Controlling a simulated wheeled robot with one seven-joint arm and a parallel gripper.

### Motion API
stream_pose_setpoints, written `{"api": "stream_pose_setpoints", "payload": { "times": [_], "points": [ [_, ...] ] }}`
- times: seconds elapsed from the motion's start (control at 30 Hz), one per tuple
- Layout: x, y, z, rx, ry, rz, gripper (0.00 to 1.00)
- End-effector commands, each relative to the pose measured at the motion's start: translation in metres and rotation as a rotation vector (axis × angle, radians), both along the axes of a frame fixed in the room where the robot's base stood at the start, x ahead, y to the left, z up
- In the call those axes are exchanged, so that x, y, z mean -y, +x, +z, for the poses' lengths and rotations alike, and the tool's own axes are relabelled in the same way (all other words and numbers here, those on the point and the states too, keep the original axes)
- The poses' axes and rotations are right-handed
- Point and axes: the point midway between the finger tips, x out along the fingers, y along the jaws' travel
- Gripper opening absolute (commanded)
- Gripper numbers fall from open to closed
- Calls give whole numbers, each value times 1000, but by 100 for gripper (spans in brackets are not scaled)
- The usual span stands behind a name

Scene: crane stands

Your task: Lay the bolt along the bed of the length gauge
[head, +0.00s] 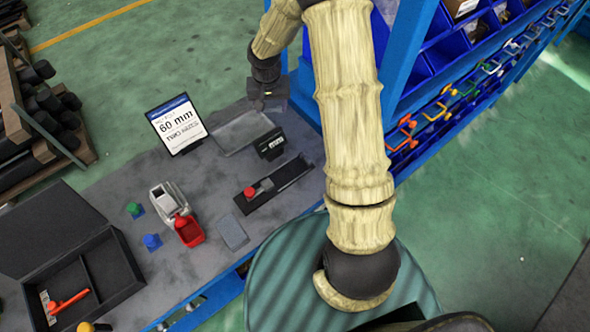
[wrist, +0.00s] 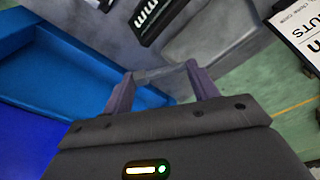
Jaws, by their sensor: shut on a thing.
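My gripper (head: 267,97) is above the far right end of the grey bench in the head view. In the wrist view my gripper (wrist: 165,88) is shut on a short grey bar, seemingly the bolt (wrist: 158,73), lying crosswise between the fingertips. The bolt cannot be made out in the head view. A long black bed with a grey block and red knob, seemingly the length gauge (head: 290,174), lies nearer on the bench, apart from the gripper. A black display block (head: 270,145) stands behind it; its "mm" face shows in the wrist view (wrist: 150,18).
A shallow grey tray (head: 238,134) lies just below and left of my gripper. A "60 mm" sign (head: 177,125) stands left of it. A grey and red device (head: 168,203), a grey pad (head: 232,232) and an open black case (head: 115,262) are nearer. Blue shelving (head: 400,60) is right.

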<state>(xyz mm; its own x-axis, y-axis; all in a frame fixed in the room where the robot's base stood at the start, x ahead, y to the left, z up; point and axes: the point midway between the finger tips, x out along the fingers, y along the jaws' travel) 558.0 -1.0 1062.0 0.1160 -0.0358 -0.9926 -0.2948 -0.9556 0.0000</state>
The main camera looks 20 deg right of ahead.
Motion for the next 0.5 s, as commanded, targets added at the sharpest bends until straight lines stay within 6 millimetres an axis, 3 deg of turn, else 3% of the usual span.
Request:
{"api": "stream_pose_setpoints", "payload": {
  "times": [0.5],
  "points": [
    [-1, -6, -3, -3, -1, -58, 36]
  ]
}}
